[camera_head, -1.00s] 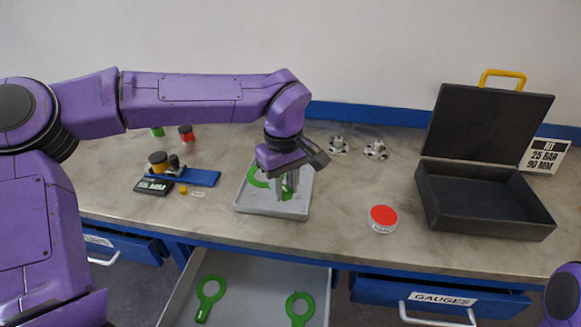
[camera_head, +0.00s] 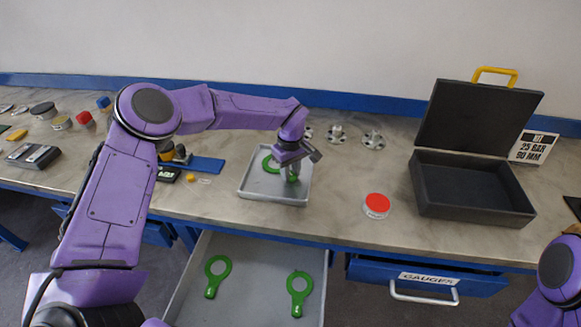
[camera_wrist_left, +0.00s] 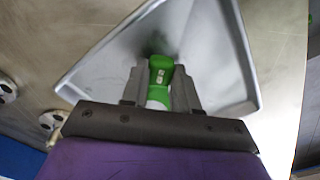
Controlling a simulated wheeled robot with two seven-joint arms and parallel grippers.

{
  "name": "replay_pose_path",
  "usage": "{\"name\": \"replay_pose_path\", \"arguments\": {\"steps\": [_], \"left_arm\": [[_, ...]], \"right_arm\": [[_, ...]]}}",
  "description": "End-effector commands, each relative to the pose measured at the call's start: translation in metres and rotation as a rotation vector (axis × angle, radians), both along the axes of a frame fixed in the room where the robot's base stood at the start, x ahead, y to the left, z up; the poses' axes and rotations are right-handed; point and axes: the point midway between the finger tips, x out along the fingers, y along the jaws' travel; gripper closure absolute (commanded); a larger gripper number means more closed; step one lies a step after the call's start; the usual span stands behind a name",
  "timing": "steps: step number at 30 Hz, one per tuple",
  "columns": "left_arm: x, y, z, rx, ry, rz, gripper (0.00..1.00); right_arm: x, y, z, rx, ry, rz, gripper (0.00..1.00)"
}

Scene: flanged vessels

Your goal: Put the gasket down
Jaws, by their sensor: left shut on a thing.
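The gasket (camera_head: 268,164) is a green ring with a short handle, within the outline of the grey tray (camera_head: 246,190). My left gripper (camera_head: 292,177) points down over the tray and is shut on the handle. In the left wrist view the green gasket handle (camera_wrist_left: 160,70), with a pale marking, sits between the fingers of the left gripper (camera_wrist_left: 158,90). The grey tray (camera_wrist_left: 105,65) lies beneath it. I cannot tell whether the gasket touches the tray floor. The gripper hides part of it. My right gripper is out of view.
An open drawer (camera_head: 243,245) below holds two similar green rings with handles. A red-topped tin (camera_head: 377,205) and an open black case (camera_head: 470,190) stand to the right. Metal flanged parts (camera_head: 372,139) stand behind. A blue stand (camera_head: 205,165) is left of the tray.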

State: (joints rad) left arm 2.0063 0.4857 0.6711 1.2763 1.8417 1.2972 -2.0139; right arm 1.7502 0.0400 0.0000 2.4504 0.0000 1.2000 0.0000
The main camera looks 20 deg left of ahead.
Motion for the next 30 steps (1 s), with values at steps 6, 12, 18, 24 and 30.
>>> {"name": "replay_pose_path", "arguments": {"steps": [6, 12, 18, 24, 30], "left_arm": [[0.000, 0.000, -0.002, -0.001, -0.002, 0.001, 1.00], [0.000, 0.000, -0.004, 0.000, -0.001, 0.001, 0.48], [0.000, 0.000, -0.004, -0.001, -0.001, 0.001, 0.45], [0.001, 0.000, 0.005, -0.001, -0.004, 0.001, 0.45], [0.001, 0.000, 0.052, -0.001, -0.008, 0.003, 0.45]], "right_arm": [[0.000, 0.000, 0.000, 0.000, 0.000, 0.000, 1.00], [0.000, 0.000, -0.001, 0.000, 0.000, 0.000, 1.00], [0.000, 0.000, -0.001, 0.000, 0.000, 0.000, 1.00], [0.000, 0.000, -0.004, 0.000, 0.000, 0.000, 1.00], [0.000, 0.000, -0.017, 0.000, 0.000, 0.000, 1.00]]}}
